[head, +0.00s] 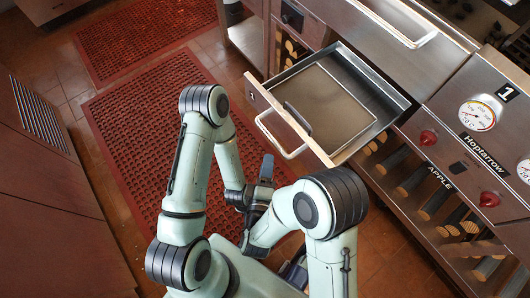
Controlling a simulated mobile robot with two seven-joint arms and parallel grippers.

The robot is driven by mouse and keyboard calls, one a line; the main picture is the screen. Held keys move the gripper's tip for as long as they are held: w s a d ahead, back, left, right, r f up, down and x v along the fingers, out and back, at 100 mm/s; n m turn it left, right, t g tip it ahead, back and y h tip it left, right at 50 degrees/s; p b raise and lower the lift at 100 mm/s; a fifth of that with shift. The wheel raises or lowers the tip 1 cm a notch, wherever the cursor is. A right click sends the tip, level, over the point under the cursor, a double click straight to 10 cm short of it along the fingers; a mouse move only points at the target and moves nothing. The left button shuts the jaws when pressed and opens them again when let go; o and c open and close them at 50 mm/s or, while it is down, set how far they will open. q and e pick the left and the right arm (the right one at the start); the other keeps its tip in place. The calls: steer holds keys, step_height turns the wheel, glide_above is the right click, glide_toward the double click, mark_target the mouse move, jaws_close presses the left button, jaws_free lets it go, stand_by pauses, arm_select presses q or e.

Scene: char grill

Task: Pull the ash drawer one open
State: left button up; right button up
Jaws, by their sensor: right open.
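The ash drawer (330,105) stands pulled well out of the metal counter, its flat grey-brown inside showing from above. Its front panel faces left and carries a pale bar handle (280,146). My right gripper (265,168) is dark and lies below and left of the handle in the picture, apart from it. It is open and holds nothing that I can see. My left arm bends down to the same spot near the right gripper. The left gripper's fingers are not clear there among the dark wrist parts.
A grill front with a "1" label (505,92), a gauge (477,115) and red knobs (428,138) stands at right. Logs (435,205) fill racks beneath. Red perforated mats (150,125) cover the floor. A brown cabinet (50,200) stands at left.

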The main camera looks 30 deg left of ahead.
arm_select(q)
steer(key=shift+s+d+r, duration=0.1)
steer(key=shift+s, duration=0.1)
arm_select(e)
steer(key=shift+v, duration=1.6)
steer(key=w+d+f+m+g+h+p, duration=0.4)
steer(key=d+f+m+g+p, duration=0.35)
steer(key=d+f+m, duration=0.4)
arm_select(q)
step_height(320, 180, up, 15)
steer(key=s+d+g+p, duration=0.1)
steer(key=s+p, duration=0.1)
steer(key=p, duration=0.5)
steer(key=shift+g+p, duration=0.3)
steer(key=shift+p, duration=0.1)
arm_select(e)
steer(key=s+d+m+g, duration=0.8)
steer(key=s+d+m, duration=0.4)
steer(key=d+m, duration=0.2)
steer(key=shift+d+r, duration=0.2)
steer(key=shift+d, duration=0.4)
